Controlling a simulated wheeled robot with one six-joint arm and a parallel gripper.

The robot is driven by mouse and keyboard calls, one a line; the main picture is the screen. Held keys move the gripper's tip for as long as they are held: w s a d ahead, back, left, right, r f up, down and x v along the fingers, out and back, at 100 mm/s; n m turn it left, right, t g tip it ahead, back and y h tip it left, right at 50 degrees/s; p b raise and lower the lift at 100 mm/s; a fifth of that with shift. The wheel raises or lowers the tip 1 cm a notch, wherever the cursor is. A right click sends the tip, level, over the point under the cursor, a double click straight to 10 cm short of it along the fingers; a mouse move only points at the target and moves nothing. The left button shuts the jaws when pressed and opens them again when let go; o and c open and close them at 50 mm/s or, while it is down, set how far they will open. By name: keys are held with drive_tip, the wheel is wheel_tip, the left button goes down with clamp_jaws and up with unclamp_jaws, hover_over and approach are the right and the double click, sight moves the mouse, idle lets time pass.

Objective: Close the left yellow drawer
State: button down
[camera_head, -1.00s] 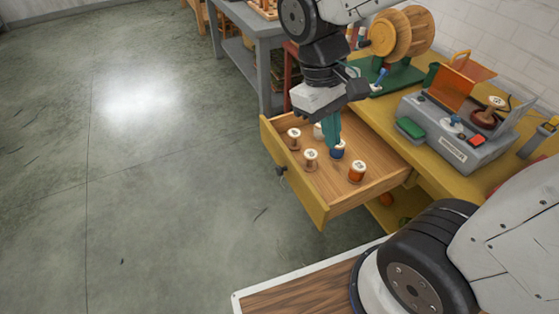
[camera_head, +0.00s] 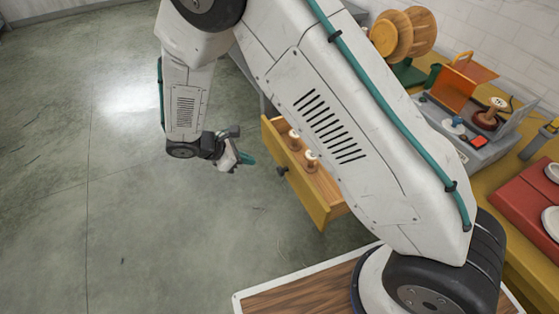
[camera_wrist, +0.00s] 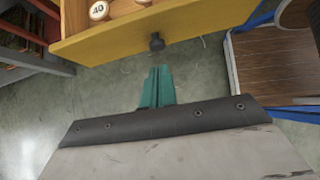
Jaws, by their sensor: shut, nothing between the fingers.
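The yellow drawer (camera_head: 309,192) stands open, pulled out from the yellow bench. Its front faces left, with a dark round knob (camera_head: 282,170). Two wooden spools (camera_head: 311,160) with pale tops show inside; my arm hides the rest of the drawer. In the wrist view, the drawer front (camera_wrist: 190,27) crosses the top, with its knob (camera_wrist: 156,42) just beyond my fingertips. My gripper (camera_head: 246,159) has teal fingers, shut and empty, outside the drawer to the left of its front. The fingers also show in the wrist view (camera_wrist: 157,85), apart from the knob.
The yellow bench (camera_head: 492,178) carries a grey machine (camera_head: 470,146), wooden discs (camera_head: 397,34) and a red case (camera_head: 527,204). Open grey floor (camera_head: 120,200) lies left of the drawer. A wood-topped platform with a pale edge (camera_head: 300,292) is at the front.

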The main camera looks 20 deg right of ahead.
sight(288, 163)
drive_tip(key=shift+n, duration=0.3)
drive_tip(key=x, duration=1)
drive_tip(key=shift+w+d, duration=0.2)
drive_tip(key=shift+w+d+r, duration=0.1)
drive_tip(key=shift+d, duration=0.5)
drive_tip(key=shift+w+d+r, duration=0.1)
drive_tip(key=shift+d, duration=1.05)
drive_tip(key=shift+w+d, duration=0.1)
